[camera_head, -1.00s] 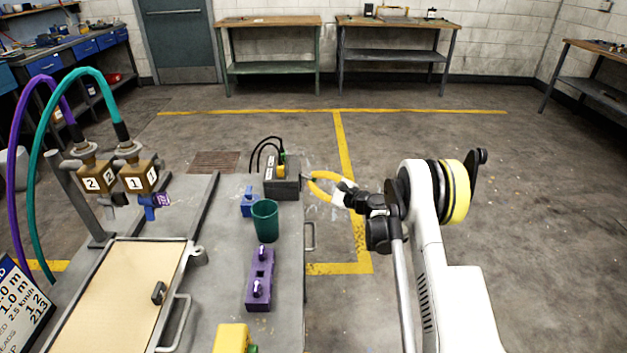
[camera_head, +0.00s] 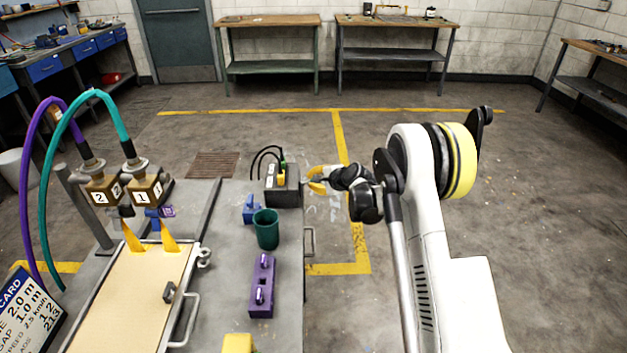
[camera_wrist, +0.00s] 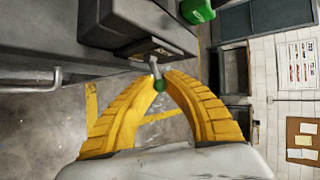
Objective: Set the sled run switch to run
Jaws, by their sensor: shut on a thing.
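The dark switch box (camera_head: 288,196) stands at the far right corner of the grey bench top (camera_head: 226,285). It also shows at the top of the wrist view (camera_wrist: 112,25). A small grey lever with a green tip (camera_wrist: 160,86) sticks out from its side. My gripper (camera_head: 309,180) is at the box's right side. In the wrist view, my yellow fingers (camera_wrist: 164,76) close around this lever, near its green end. The tips partly hide the lever. I cannot read any run mark on the box.
Nozzles numbered 2 (camera_head: 103,190) and 1 (camera_head: 146,188) hang over a tan board (camera_head: 130,300), with yellow spray cones (camera_head: 169,237) below them. A green cup (camera_head: 266,230), blue block (camera_head: 250,213) and purple switch block (camera_head: 262,288) stand near the box. The floor to the right is open.

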